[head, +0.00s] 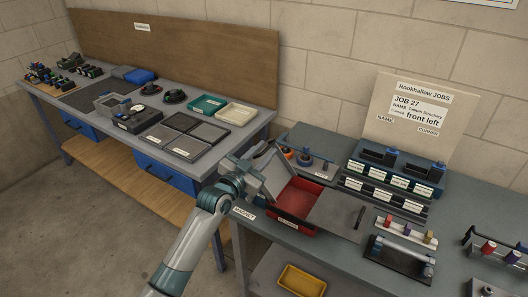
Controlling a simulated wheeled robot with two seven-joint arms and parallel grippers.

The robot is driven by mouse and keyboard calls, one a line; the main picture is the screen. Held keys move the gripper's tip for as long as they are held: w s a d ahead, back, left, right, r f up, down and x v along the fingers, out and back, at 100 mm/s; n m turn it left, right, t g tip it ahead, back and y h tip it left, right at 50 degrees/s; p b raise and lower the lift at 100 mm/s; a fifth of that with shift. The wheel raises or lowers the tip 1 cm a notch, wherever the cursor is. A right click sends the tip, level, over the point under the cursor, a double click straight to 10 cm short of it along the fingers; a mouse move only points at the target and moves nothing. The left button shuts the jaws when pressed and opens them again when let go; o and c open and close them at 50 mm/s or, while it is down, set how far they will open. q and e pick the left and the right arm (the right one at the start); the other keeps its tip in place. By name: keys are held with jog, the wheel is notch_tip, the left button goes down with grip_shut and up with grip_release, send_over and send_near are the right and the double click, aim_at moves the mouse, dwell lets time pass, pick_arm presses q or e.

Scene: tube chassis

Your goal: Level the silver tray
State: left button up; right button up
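My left gripper (252,178) is at the left edge of the near bench, beside the open red box (297,198). A tilted pale grey panel (284,172) stands right against it, over the box's left side. I cannot tell whether the fingers grip this panel. A flat grey plate (336,213) with a dark upright handle (360,217) lies just right of the box. A dark tray-like frame with silver edges (400,258) is farther right, near the front edge. I cannot tell for certain which of these is the silver tray. My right gripper is not in view.
A sign board (413,108) reads "JOB 27" and "front left". Labelled dark racks (385,185) and a pale strip with coloured pegs (407,231) crowd the near bench (468,200). A yellow bin (302,280) sits below. The far bench (215,150) holds trays and tools.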

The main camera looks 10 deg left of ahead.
pick_arm(q)
grip_shut()
jog(key=shift+f, duration=0.1)
